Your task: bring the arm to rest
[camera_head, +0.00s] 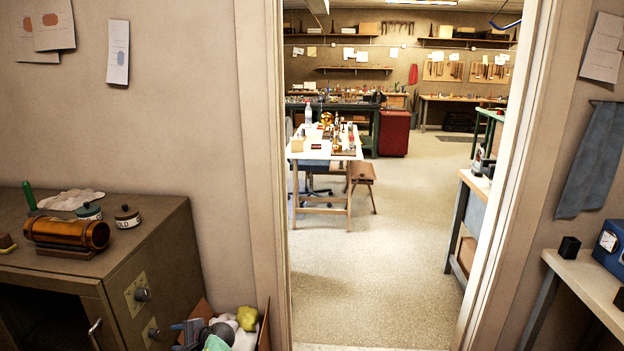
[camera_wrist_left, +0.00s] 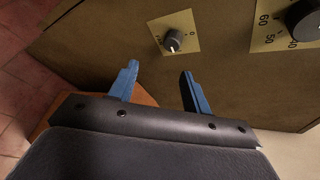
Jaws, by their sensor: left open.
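My left gripper (camera_head: 178,335) shows at the bottom of the head view, low beside the dial side of the brown cabinet (camera_head: 165,250). In the left wrist view the two blue fingers of this gripper (camera_wrist_left: 158,72) stand apart with nothing between them. They point towards the cabinet face (camera_wrist_left: 110,45), which carries a small knob (camera_wrist_left: 173,41) and a larger numbered dial (camera_wrist_left: 305,20). I see no contact with either. My right gripper is in neither view.
A box (camera_head: 264,325) of cloths stands close by my left gripper. A copper-coloured tube (camera_head: 66,233), tins (camera_head: 127,217) and a green-handled tool (camera_head: 29,196) lie on the cabinet. The doorway (camera_head: 375,260) has clear floor. A bench (camera_head: 590,277) stands at the right.

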